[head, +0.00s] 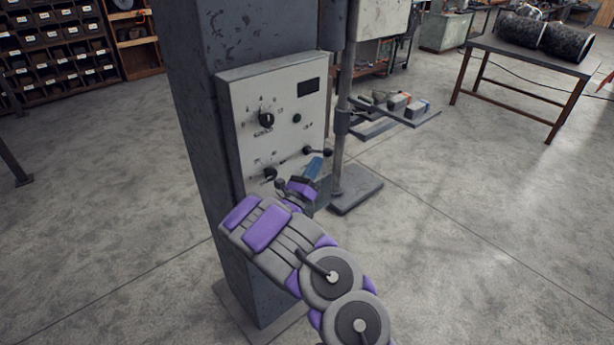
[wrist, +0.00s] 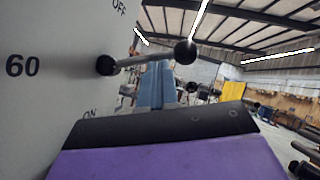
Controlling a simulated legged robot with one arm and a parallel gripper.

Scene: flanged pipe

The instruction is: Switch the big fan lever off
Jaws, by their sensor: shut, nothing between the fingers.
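A grey control panel (head: 285,112) is mounted on a dark pillar. A dark lever with a round black ball knob (head: 328,152) sticks out to the right at the panel's lower right. In the wrist view the lever (wrist: 148,58) runs from its pivot at left to the ball at right, tilted slightly up. "OFF" is printed above it and "ON" below it. My gripper (head: 316,163) is shut and empty, with its blue fingers just under this lever in the wrist view (wrist: 155,75). I cannot tell whether they touch it.
A second lever (head: 270,174) sits at the panel's lower left, close to my wrist. A black dial (head: 266,119) is above. A grey post (head: 341,120) on a base plate stands right of the panel.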

